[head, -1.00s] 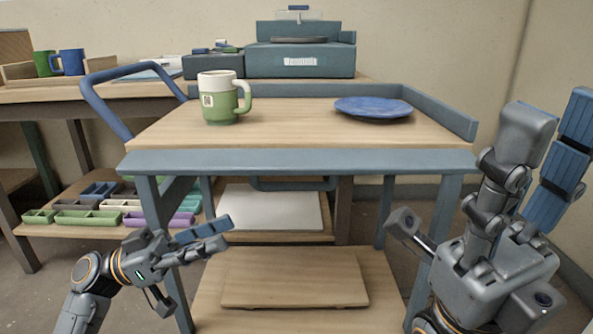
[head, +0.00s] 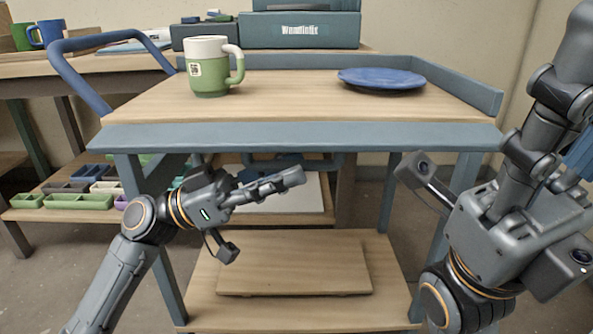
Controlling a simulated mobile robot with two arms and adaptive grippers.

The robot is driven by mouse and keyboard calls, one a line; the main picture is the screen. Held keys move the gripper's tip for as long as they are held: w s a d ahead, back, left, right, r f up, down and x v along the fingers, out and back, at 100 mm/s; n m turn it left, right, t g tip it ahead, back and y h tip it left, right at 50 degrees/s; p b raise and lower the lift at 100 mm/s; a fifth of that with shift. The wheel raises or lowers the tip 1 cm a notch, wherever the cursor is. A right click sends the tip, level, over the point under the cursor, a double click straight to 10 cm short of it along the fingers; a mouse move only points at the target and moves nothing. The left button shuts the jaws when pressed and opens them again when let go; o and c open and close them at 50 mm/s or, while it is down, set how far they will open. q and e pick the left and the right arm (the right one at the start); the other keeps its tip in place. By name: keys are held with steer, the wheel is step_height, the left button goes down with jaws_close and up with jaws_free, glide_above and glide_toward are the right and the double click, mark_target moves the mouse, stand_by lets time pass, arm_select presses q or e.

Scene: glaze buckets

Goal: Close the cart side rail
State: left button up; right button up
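The cart's wooden top (head: 290,102) has blue-grey rails standing along its back and right side. Along its front edge a blue-grey rail panel (head: 300,137) lies folded down, its face towards me. My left gripper (head: 295,178) is below and in front of this panel, pointing right, apart from it. Its fingers overlap in the view, so their opening is unclear; nothing shows held. My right gripper (head: 574,120) is close to the camera at the right, pointing up in front of the cart's right corner. Its fingers are partly cut off by the frame edge.
A green and white mug (head: 208,75) and a blue plate (head: 381,79) stand on the cart top. A blue push handle (head: 75,82) sticks out at the left. The cart's lower shelf holds a wooden board (head: 295,265). A workbench stands behind.

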arm_select(q)
steer(key=shift+x, duration=0.95)
jaws_close()
steer(key=shift+r+n, duration=0.15)
steer(key=shift+n, duration=0.15)
